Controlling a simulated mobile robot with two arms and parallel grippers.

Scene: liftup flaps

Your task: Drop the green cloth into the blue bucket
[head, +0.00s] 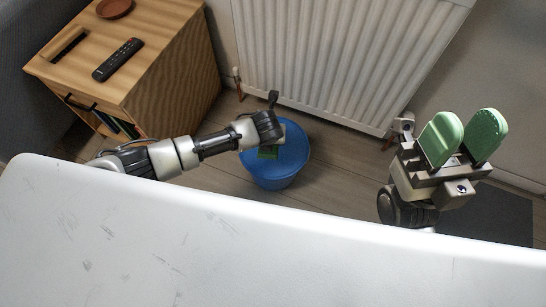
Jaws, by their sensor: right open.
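The blue bucket (289,168) stands on the floor beyond the white surface, in front of the radiator. My left arm reaches in from the left, and its gripper (268,148) is over the bucket, pointing down. A small dark green patch (268,153) shows just under the left wrist, against the blue. I cannot tell whether it is the green cloth or a green fingertip. The left jaws are hidden by the wrist. My right gripper (462,139) is at the right, its two light green fingers apart with nothing between them.
A white scratched surface (150,245) fills the front. A wooden cabinet (130,60) at the upper left carries a black remote (118,60) and a reddish-brown bowl (114,8). A white radiator (340,55) stands behind the bucket. A dark mat (500,215) lies at the right.

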